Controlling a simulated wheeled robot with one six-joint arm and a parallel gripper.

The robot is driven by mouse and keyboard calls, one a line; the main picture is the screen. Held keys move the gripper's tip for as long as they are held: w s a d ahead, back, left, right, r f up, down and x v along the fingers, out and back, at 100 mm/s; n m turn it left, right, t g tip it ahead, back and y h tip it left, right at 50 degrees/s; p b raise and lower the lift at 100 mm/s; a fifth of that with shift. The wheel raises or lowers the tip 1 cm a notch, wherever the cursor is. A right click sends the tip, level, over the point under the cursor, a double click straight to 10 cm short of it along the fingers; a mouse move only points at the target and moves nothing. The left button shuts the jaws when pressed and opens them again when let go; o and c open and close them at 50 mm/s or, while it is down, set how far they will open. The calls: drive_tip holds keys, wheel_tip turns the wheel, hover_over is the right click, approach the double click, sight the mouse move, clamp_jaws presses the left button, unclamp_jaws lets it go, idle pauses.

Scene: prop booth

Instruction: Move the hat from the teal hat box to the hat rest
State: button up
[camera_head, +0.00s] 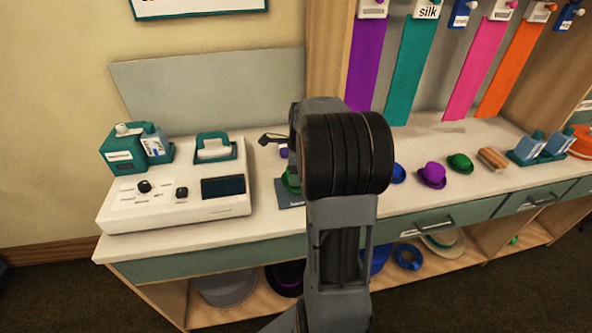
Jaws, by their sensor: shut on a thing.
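A green hat (291,184) shows just left of my arm, partly hidden by it. It is at a dark blue-grey flat piece (290,200) on the counter; I cannot tell whether it rests on it or is held over it. A small purple patch (284,152) shows behind it, too covered to name. My gripper's fingers are hidden behind my arm, so their contact with any hat cannot be seen. I cannot pick out the teal hat box or the hat rest with certainty.
A white console (180,205) with a teal-framed part (213,147) fills the counter's left end, beside a teal holder (122,150). Blue, purple (432,175) and green (460,163) hats stand right of my arm. More hats lie on the shelf below. Coloured strips hang behind.

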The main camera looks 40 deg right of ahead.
drive_tip(key=shift+f, duration=0.3)
drive_tip(key=shift+f+b, duration=0.45)
drive_tip(key=shift+f, duration=0.15)
drive_tip(key=shift+f, duration=0.6)
idle(0.3)
drive_tip(key=o, duration=0.9)
drive_tip(key=shift+o, duration=0.2)
drive_tip(key=shift+r, duration=0.1)
wheel_tip(320, 180, up, 14)
drive_tip(key=s+d+p, duration=0.1)
drive_tip(key=shift+d+f+p, duration=0.15)
drive_tip(key=shift+f+p, duration=0.05)
drive_tip(key=shift+p, duration=0.2)
